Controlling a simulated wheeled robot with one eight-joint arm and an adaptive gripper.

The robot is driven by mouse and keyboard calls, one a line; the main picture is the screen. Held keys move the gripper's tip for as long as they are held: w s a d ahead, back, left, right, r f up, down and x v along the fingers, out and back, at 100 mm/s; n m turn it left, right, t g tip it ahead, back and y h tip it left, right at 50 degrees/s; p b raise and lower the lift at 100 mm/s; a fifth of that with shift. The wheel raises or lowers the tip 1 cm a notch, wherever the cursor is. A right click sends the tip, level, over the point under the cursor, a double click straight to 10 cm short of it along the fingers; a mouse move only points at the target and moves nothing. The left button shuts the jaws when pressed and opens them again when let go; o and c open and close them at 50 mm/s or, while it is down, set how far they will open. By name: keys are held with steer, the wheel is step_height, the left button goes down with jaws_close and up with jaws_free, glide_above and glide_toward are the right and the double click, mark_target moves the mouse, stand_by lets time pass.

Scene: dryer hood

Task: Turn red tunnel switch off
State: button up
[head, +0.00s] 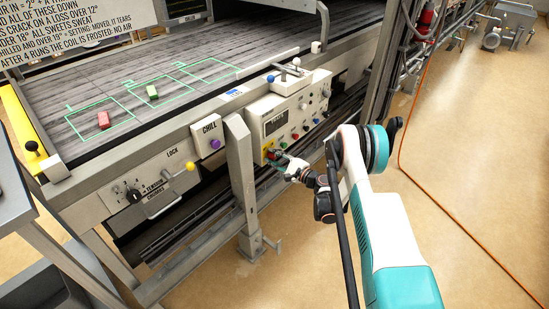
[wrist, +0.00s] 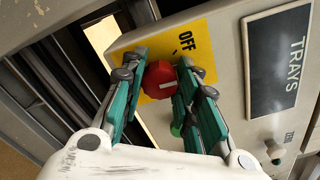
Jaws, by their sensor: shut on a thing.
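The red tunnel switch (wrist: 160,78) is a round knob with a short white mark, on a yellow plate (wrist: 203,47) lettered "OFF". In the wrist view the "OFF" lettering is above and right of the knob, and the white mark does not clearly point at it. My gripper (wrist: 155,82) is shut on the red switch, one green-padded finger on either side. In the head view my gripper (head: 279,160) is at the lower left of the control panel (head: 262,108), and it largely hides the switch there.
A grey post (head: 240,170) stands just left of my gripper. A green button (wrist: 176,129) is close beside the right finger. A "TRAYS" board (wrist: 275,65) and several small knobs are on the same panel. An orange cable (head: 405,130) crosses the open floor at right.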

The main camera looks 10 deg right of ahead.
steer(key=n, duration=0.4)
steer(key=shift+f+n, duration=0.1)
steer(key=shift+n, duration=2.8)
steer(key=o, duration=1.1)
